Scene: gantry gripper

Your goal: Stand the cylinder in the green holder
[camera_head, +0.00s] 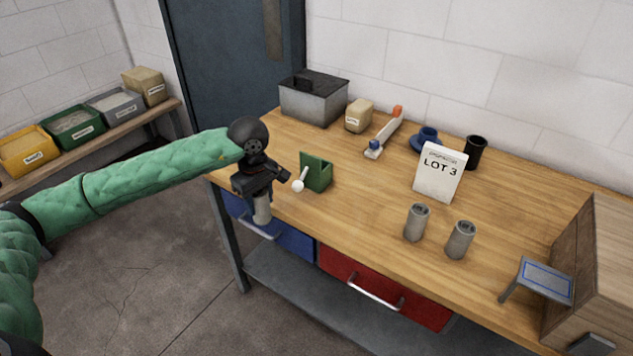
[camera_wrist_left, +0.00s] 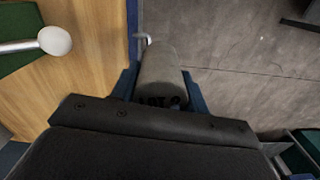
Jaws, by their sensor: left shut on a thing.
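My left gripper (camera_head: 259,190) is shut on a grey cylinder (camera_head: 262,210), held roughly upright just off the table's front left edge. In the left wrist view the cylinder (camera_wrist_left: 160,72) sits between the two fingers, with dark lettering on it partly hidden. The green holder (camera_head: 318,173) stands on the table to the right of the gripper. A rod with a white ball end (camera_head: 298,186) juts from beside the holder toward the gripper, and the ball also shows in the left wrist view (camera_wrist_left: 55,41). My right gripper is not in view.
Two more grey cylinders (camera_head: 416,222) (camera_head: 460,240) stand near the front edge by a LOT 3 card (camera_head: 440,172). A wooden box (camera_head: 598,270) is at right. The middle is clear.

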